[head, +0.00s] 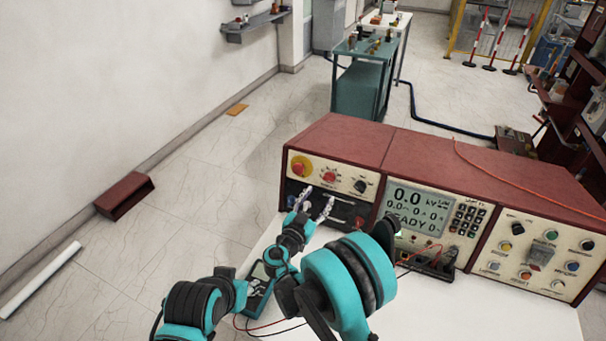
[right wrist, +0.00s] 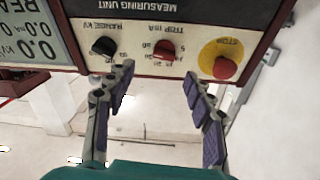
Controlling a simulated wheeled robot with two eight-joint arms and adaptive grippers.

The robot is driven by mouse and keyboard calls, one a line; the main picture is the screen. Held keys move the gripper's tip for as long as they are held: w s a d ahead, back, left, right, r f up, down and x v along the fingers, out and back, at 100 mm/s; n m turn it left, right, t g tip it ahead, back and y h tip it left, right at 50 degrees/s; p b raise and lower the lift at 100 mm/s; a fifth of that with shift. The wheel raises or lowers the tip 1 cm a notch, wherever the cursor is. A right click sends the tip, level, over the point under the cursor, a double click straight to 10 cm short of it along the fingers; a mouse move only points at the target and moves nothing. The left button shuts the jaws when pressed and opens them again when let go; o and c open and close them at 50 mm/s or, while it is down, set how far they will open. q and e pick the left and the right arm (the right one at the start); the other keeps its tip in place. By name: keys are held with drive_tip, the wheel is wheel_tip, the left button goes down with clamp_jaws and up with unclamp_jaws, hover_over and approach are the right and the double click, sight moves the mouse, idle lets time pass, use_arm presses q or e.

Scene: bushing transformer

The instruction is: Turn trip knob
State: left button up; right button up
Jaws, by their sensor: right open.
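The trip knob (head: 329,177) is a red knob on the left section of the red-topped control unit (head: 345,140). In the right wrist view, where the panel appears upside down, the red trip knob (right wrist: 164,51) sits under the "TRIP mA" label. My right gripper (head: 317,200) is open in front of this panel. In the right wrist view its two fingertips (right wrist: 158,63) are spread to either side of the trip knob, with a gap on both sides; I cannot tell how far they are from the panel.
A red stop button (right wrist: 224,68) on a yellow disc and a black range knob (right wrist: 103,46) flank the trip knob. A handheld meter (head: 259,285) with cables lies on the white table (head: 440,315). A display (head: 417,208) is right of the gripper.

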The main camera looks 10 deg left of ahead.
sight(328, 180)
drive_tip(key=x, duration=0.2)
drive_tip(key=b+x, duration=0.1)
drive_tip(key=x, duration=0.3)
drive_tip(key=shift+w+a+f+b, duration=0.1)
drive_tip(key=shift+w+a+b, duration=0.15)
drive_tip(key=shift+a+b, duration=0.1)
drive_tip(key=shift+w+d, duration=0.3)
drive_tip(key=shift+w, duration=0.35)
drive_tip(key=c, duration=1.1)
